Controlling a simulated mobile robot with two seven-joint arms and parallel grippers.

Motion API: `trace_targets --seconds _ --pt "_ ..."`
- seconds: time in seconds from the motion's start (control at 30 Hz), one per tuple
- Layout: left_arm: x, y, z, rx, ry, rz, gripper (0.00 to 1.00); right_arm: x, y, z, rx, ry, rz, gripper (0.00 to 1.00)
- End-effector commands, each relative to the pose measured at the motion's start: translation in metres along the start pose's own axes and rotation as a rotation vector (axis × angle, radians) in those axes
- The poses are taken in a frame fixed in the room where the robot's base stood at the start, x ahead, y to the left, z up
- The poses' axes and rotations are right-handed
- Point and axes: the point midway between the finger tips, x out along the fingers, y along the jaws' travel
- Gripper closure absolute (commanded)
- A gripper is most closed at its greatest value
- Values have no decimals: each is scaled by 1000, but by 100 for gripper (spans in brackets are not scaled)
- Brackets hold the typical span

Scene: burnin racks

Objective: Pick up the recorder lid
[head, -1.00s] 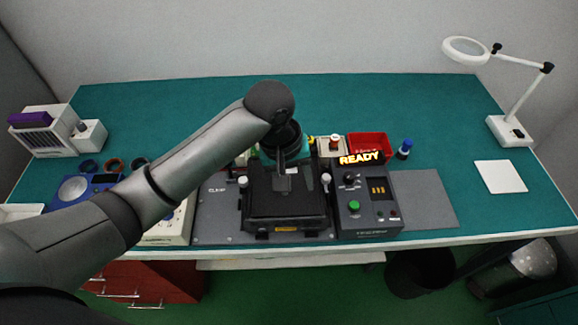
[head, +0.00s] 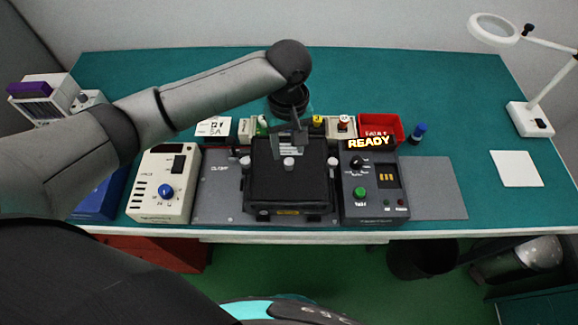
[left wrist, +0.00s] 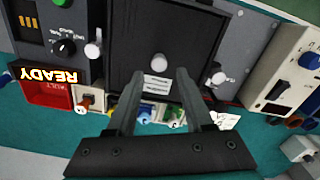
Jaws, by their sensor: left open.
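The recorder lid (head: 288,186) is the dark, flat top of the black box in the middle of the bench. It has a pale round knob (head: 289,163) and a white label near its back edge. In the left wrist view the lid (left wrist: 165,25) lies beyond the fingers, with its knob (left wrist: 160,62) between the fingertips in the picture. My left gripper (head: 289,143) is open and empty over the back part of the lid; it also shows in the left wrist view (left wrist: 160,74). I cannot tell its height above the knob. My right gripper is out of view.
A dark control box (head: 373,207) with a lit READY sign stands right of the recorder. A cream box (head: 160,205) with a blue knob stands left. A red bin (head: 380,128) and small parts sit behind. The bench (head: 440,100) is clear at the back right.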

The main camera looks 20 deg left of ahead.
Motion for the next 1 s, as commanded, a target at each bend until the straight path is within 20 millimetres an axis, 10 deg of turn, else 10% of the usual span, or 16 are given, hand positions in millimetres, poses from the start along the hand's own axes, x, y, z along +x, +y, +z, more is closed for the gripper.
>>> trace_targets --seconds 0.73,1.0 --pt "56 1 0 1 1 1 48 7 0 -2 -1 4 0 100" --pt "56 1 0 1 1 1 78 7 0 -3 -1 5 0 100"
